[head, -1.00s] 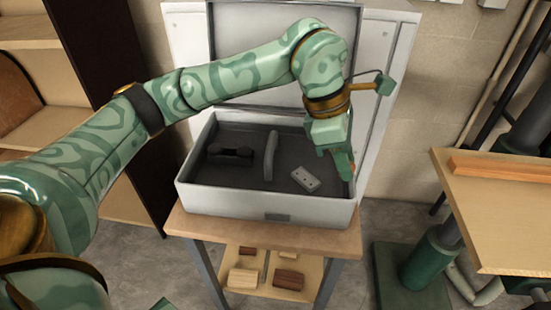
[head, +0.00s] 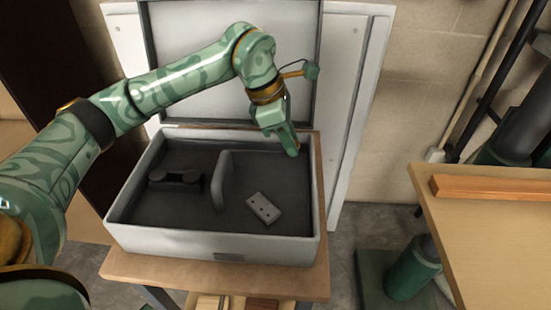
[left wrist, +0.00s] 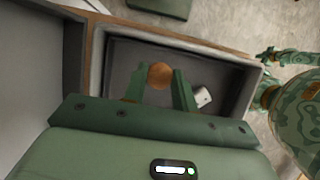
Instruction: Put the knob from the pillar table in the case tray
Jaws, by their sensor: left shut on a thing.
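My left gripper (head: 285,138) is over the back right part of the open grey case tray (head: 165,243), pointing down. In the left wrist view, the brown round knob (left wrist: 160,75) sits between the two fingertips of my left gripper (left wrist: 158,84). The gripper is shut on the knob, with the tray floor beneath. The pillar table (head: 475,225) stands at the right with a green pillar. My right gripper is not in view.
A grey upright divider (head: 221,180) splits the tray. A dark object (head: 176,178) lies left of it and a pale block with holes (head: 263,208) lies right of it. An orange-brown bar (head: 490,187) lies on the pillar table. The tray floor around the block is clear.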

